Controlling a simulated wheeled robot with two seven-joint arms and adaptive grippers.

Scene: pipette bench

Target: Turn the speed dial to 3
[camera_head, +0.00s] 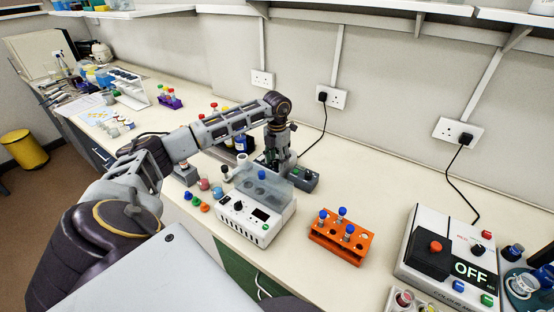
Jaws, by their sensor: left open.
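My left arm reaches in from the left, and my left gripper (276,160) points down behind the white instrument. It is open, and its fingertips are partly hidden by the clear lid. A dark grey device (303,180) sits on the bench below and beside the gripper, with a small control on its right part. I cannot read any dial marking there, nor tell whether the gripper touches it. The white instrument (256,213) in front has a clear lid, a dark round knob (238,205) and a small dark display. My right gripper is not in view.
An orange rack (340,236) with blue-capped tubes stands to the right. Further right is a white box (450,255) reading OFF. Small coloured caps (196,201) lie left of the white instrument, and bottles (243,143) stand behind. Bench between rack and box is clear.

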